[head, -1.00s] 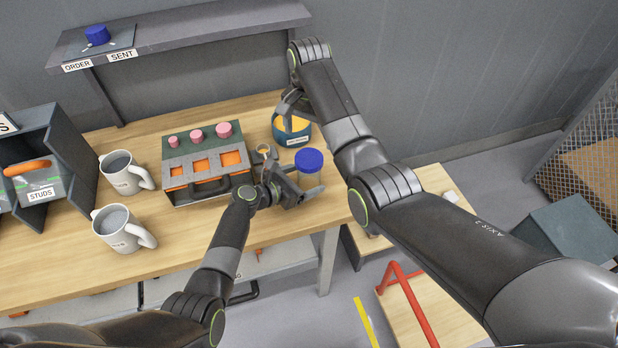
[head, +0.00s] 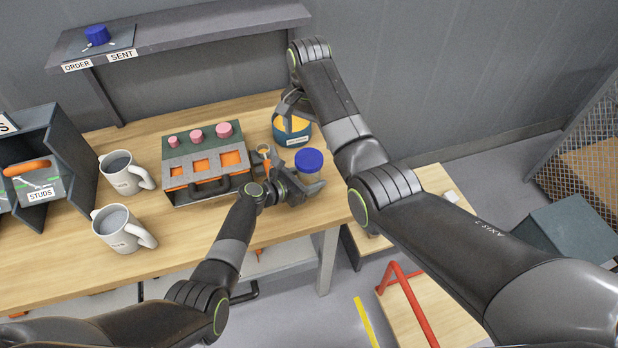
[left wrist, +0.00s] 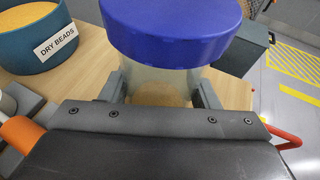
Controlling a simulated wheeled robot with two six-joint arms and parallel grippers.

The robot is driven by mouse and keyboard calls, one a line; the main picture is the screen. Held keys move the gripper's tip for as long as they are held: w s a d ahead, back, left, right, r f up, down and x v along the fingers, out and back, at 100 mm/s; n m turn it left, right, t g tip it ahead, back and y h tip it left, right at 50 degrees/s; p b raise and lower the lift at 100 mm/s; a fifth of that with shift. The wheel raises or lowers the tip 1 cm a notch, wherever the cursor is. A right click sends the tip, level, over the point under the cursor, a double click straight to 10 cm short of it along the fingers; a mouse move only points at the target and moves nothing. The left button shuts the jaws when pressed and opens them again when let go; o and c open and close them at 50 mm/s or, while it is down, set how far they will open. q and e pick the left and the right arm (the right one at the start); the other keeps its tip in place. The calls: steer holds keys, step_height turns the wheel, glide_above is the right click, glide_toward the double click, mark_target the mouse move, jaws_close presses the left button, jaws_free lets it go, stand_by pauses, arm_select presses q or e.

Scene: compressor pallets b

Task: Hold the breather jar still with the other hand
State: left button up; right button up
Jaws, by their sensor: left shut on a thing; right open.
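The breather jar (head: 308,162) is a clear jar with a blue lid, upright on the wooden workbench near its right front edge. In the left wrist view its blue lid (left wrist: 170,28) fills the top, and pale contents show low inside the jar. My left gripper (head: 309,184) is shut on the jar's body below the lid, a finger on each side. My right gripper (head: 291,108) is open above the teal tub (head: 292,139) of dry beads. Its fingertips are partly hidden by the arm and the tub.
A grey case (head: 205,166) with orange recesses and pink knobs stands left of the jar. Two white mugs (head: 125,174) and a studs bin (head: 40,190) are farther left. A shelf (head: 180,30) with a blue cap (head: 97,35) is behind. The bench edge is close on the right.

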arm_select(q)
jaws_close()
arm_select(e)
steer(key=n, duration=0.4)
steer(key=shift+n, duration=0.4)
steer(key=n, duration=0.7)
steer(key=shift+n, duration=0.4)
steer(key=n, duration=0.7)
steer(key=shift+n, duration=0.3)
steer(key=n, duration=0.2)
steer(key=shift+n, duration=0.4)
steer(key=n, duration=0.4)
steer(key=shift+n, duration=0.3)
steer(key=n, duration=0.4)
